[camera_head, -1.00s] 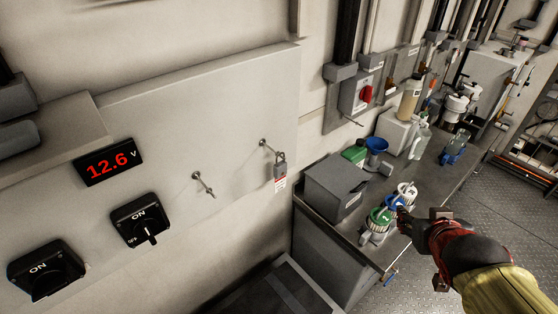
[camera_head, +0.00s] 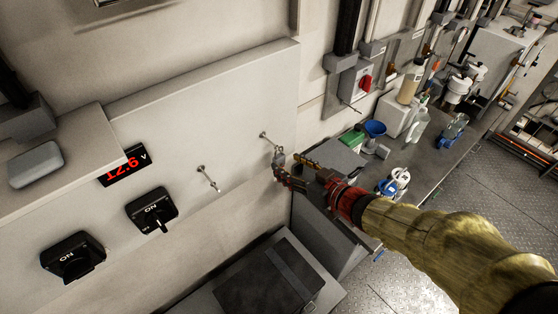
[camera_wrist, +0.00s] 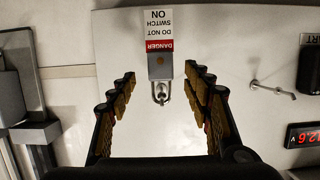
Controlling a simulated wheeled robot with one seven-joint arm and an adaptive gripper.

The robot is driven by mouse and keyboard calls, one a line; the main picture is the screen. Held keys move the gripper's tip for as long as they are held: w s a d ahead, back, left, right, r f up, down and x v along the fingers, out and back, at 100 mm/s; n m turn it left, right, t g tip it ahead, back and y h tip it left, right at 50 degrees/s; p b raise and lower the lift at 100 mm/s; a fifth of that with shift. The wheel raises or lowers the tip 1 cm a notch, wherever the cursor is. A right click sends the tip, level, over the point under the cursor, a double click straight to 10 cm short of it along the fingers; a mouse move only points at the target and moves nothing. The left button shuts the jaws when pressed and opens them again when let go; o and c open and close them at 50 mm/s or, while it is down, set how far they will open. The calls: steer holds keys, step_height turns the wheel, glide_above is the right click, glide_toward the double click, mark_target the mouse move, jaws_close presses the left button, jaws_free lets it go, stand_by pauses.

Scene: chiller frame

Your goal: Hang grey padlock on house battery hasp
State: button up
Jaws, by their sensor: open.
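The grey padlock (camera_head: 279,158) hangs from the right-hand peg (camera_head: 264,136) on the pale panel. In the wrist view, which is upside down, the padlock (camera_wrist: 160,67) shows with its shackle and a red-and-white danger tag (camera_wrist: 159,30). My gripper (camera_head: 288,165) is open in front of the padlock. In the wrist view its fingers (camera_wrist: 160,74) stand on either side of the padlock, with clear gaps. A second peg (camera_head: 208,178) to the left is bare and also shows in the wrist view (camera_wrist: 271,88). No label shows which is the house battery hasp.
Two black rotary switches (camera_head: 152,210) and a red voltage display (camera_head: 126,165) are on the panel to the left. A bench with jugs and bottles (camera_head: 420,122) stands to the right. A dark box (camera_head: 270,280) is below the panel.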

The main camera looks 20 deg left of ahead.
mark_target(281, 162)
steer(key=x, duration=0.2)
steer(key=b+x, duration=0.1)
steer(key=x, duration=0.1)
steer(key=shift+a+f, duration=0.2)
steer(key=shift+f, duration=0.1)
steer(key=shift+w+a, duration=0.3)
steer(key=shift+a, duration=0.1)
steer(key=c, duration=0.3)
jaws_close()
